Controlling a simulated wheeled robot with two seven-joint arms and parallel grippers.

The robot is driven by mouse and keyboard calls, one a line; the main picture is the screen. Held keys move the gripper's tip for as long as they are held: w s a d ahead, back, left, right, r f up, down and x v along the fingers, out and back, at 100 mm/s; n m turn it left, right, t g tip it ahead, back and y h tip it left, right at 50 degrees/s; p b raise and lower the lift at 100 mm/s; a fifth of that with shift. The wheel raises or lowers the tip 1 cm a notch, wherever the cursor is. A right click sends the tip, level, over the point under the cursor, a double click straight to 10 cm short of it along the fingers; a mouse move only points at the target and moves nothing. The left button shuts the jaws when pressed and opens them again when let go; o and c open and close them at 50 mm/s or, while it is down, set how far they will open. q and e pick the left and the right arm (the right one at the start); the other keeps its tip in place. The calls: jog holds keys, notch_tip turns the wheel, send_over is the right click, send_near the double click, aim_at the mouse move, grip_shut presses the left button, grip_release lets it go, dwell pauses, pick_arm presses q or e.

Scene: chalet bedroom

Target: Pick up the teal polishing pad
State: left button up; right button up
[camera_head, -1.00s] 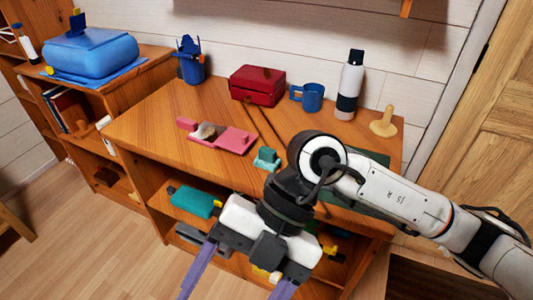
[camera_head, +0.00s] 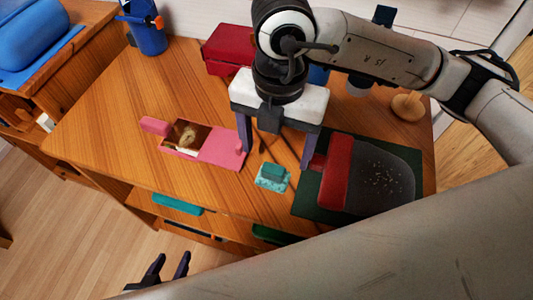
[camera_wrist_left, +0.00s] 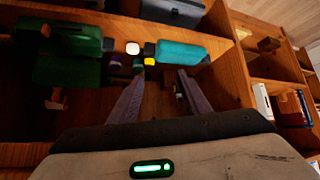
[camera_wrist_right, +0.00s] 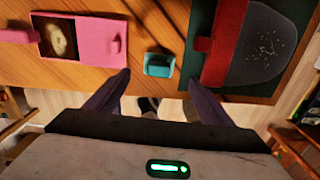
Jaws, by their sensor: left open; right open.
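The teal polishing pad (camera_head: 272,177), a small block with a raised grip and paler underside, lies on the wooden top near its front edge. It also shows in the right wrist view (camera_wrist_right: 158,66), ahead of the fingertips and between their lines. My right gripper (camera_head: 276,158) is open and empty above the tabletop, its fingers pointing down on the pad's far side in the head view. I see no contact with the pad. My left gripper (camera_head: 170,268) is open and empty, low in front of the cabinet. In the left wrist view its fingers (camera_wrist_left: 160,76) point toward the shelves.
A pink open box (camera_head: 218,147) lies left of the pad. A dark green mat (camera_head: 306,195) carrying a red-and-grey item (camera_head: 378,180) lies close on its right. A red box (camera_head: 225,48) and blue cup (camera_head: 148,35) stand behind. Shelves below hold a teal case (camera_wrist_left: 180,52).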

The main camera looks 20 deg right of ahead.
aim_at(274, 168)
jog(key=shift+s+f, duration=0.2)
jog(key=shift+f, duration=0.45)
jog(key=shift+s+f, duration=0.15)
jog(key=shift+f, duration=0.45)
jog(key=shift+w+a+f+p, duration=0.1)
jog(key=shift+w+f+p, duration=0.1)
jog(key=shift+f, duration=1.35)
jog(key=shift+w+a+f+p, duration=0.1)
jog(key=shift+f+p, duration=0.1)
jog(key=shift+f, duration=1.3)
jog(key=c, duration=1.1)
notch_tip(274, 168, up, 10)
jog(key=shift+r, duration=0.1)
jog(key=o, duration=0.5)
jog(key=c, duration=0.4)
jog(key=shift+c, duration=0.2)
